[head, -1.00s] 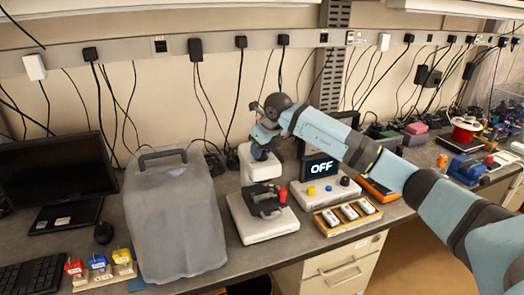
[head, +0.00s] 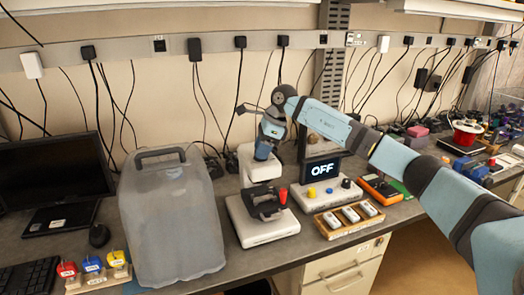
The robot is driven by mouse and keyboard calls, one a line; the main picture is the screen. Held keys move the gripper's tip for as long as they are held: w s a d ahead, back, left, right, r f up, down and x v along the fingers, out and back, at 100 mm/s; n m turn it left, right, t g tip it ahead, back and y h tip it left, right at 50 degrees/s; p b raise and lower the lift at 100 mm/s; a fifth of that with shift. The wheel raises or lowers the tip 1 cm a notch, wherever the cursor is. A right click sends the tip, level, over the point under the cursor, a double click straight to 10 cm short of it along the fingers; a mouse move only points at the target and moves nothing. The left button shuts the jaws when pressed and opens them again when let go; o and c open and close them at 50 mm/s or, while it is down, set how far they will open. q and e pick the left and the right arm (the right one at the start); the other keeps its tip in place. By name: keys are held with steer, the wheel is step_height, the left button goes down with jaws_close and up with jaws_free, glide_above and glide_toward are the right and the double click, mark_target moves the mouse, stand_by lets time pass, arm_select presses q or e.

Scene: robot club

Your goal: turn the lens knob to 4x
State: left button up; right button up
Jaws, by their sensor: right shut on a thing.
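A white microscope-like device (head: 265,232) stands on the bench, with a dark stage and a red knob (head: 283,196) at the stage's right side. Its white upper part (head: 258,171) stands behind the stage. My right arm comes in from the right, and my right gripper (head: 263,153) points down at the device's upper part, shut on the lens knob there. The gripper hides the knob, so its markings and setting cannot be read. My left gripper is not in view.
A grey covered case (head: 172,225) stands close on the left. To the right are a control box (head: 325,193) with coloured buttons, a screen (head: 321,170) reading OFF and a wooden tray (head: 346,229) of small blocks. A monitor (head: 55,182) stands far left.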

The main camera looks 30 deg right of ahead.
steer(key=n+g, duration=0.1)
steer(key=n, duration=0.2)
steer(key=n+g+b, duration=0.1)
steer(key=n, duration=0.2)
steer(key=shift+w+n+y, duration=0.15)
steer(key=shift+n+y, duration=0.15)
steer(key=n+g, duration=0.1)
steer(key=n, duration=0.1)
steer(key=n+g+b, duration=0.1)
steer(key=n, duration=0.2)
steer(key=shift+g+b, duration=0.3)
steer(key=shift+n, duration=0.4)
steer(key=o, duration=0.9)
steer(key=shift+h, duration=0.4)
steer(key=shift+w+r, duration=0.1)
